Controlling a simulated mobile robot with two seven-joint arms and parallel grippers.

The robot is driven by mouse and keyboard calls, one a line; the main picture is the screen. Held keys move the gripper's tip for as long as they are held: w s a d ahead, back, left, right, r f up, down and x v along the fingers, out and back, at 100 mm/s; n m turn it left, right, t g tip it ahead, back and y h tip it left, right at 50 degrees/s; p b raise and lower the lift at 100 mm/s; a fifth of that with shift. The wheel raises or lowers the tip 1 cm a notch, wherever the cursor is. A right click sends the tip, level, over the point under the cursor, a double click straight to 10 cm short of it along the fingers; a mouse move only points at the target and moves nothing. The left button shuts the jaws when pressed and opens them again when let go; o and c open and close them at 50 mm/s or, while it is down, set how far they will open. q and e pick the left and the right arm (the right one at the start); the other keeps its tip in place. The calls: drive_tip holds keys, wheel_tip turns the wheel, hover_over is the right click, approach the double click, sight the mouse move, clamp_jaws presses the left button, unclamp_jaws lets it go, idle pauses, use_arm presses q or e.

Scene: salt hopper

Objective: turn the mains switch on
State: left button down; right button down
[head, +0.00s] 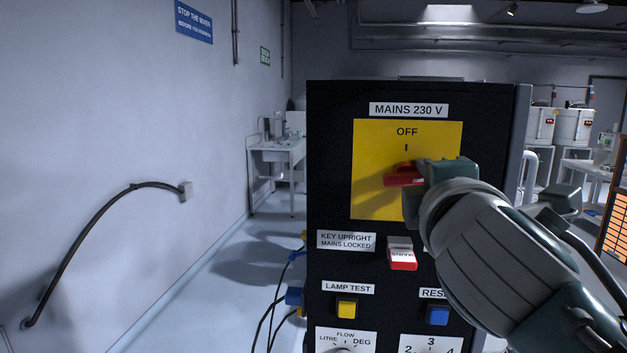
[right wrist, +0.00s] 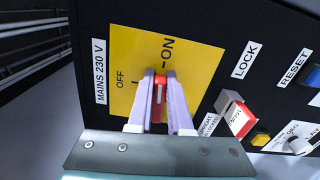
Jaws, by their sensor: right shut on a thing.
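The mains switch is a red handle (head: 403,177) on a yellow plate (head: 370,195) under the label MAINS 230 V. In the head view the handle lies sideways, and OFF is printed above it. My right gripper (head: 418,182) covers its right part and the ON mark. In the right wrist view my right gripper (right wrist: 159,80) has its two pale fingers shut on either side of the red handle (right wrist: 160,92). There the handle is roughly in line with the ON mark, and OFF lies to one side. My left gripper is not in view.
Below the plate is a lock key with a red-and-white tag (head: 403,259). A yellow lamp test button (head: 346,308) and a blue reset button (head: 438,315) sit lower on the black cabinet (head: 330,150). Cables hang at its left side. The floor to the left is clear.

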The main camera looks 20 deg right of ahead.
drive_tip(key=shift+w+a+f+m, duration=0.1)
drive_tip(key=shift+a+f+m, duration=0.25)
drive_tip(key=shift+m, duration=0.15)
drive_tip(key=shift+r, duration=0.1)
drive_tip(key=c, duration=0.8)
unclamp_jaws()
drive_tip(key=shift+c, duration=0.2)
drive_tip(key=b+v, duration=0.3)
drive_tip(key=v, duration=0.7)
drive_tip(key=shift+d, duration=0.1)
